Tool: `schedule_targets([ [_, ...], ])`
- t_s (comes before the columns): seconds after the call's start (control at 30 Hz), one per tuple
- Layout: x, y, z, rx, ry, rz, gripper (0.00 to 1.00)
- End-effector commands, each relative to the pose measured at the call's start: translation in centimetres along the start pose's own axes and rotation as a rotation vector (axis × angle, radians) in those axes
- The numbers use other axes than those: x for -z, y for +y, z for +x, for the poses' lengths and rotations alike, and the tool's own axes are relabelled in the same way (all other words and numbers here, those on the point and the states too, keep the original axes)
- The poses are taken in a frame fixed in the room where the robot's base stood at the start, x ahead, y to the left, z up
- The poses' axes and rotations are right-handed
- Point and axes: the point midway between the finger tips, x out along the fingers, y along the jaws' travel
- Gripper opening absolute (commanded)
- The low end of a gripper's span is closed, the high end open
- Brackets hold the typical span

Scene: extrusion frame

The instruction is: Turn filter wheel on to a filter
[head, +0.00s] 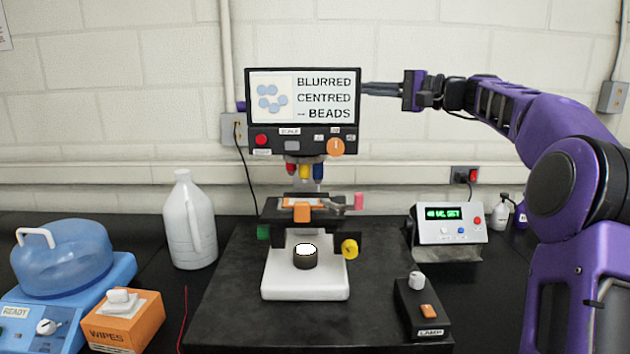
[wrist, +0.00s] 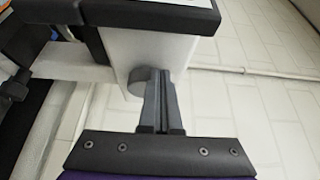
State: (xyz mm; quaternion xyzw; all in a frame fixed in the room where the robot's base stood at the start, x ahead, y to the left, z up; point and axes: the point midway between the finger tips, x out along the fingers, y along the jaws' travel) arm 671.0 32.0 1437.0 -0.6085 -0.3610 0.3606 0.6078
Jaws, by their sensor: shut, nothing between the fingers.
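The microscope has a screen (head: 303,100) that reads "BLURRED CENTRED -- BEADS" beside blue dots. No part is labelled as the filter wheel in what I can read. In the wrist view a grey round knob or disc (wrist: 136,84) sits on the microscope's white column (wrist: 172,52). My gripper (head: 366,88) is at the screen's right edge, pointing left, and its tips seem to pass behind the screen. In the wrist view my gripper (wrist: 168,74) is shut and empty, right beside the disc; I cannot tell whether they touch.
The stage (head: 270,211) and yellow knob (head: 350,249) are below. A lamp box (head: 422,310) and display unit (head: 450,226) stand right. A white jug (head: 190,220), wipes box (head: 125,322) and blue-lidded machine (head: 65,270) stand left. The wall (head: 420,45) is close behind.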

Motion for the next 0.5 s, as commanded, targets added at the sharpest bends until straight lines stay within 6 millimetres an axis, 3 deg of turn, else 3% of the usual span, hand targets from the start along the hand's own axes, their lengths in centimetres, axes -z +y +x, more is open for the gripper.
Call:
schedule_targets([
  [0.5, -0.47, -0.01, -0.31, 0.000, 0.001, 0.002, 0.00],
])
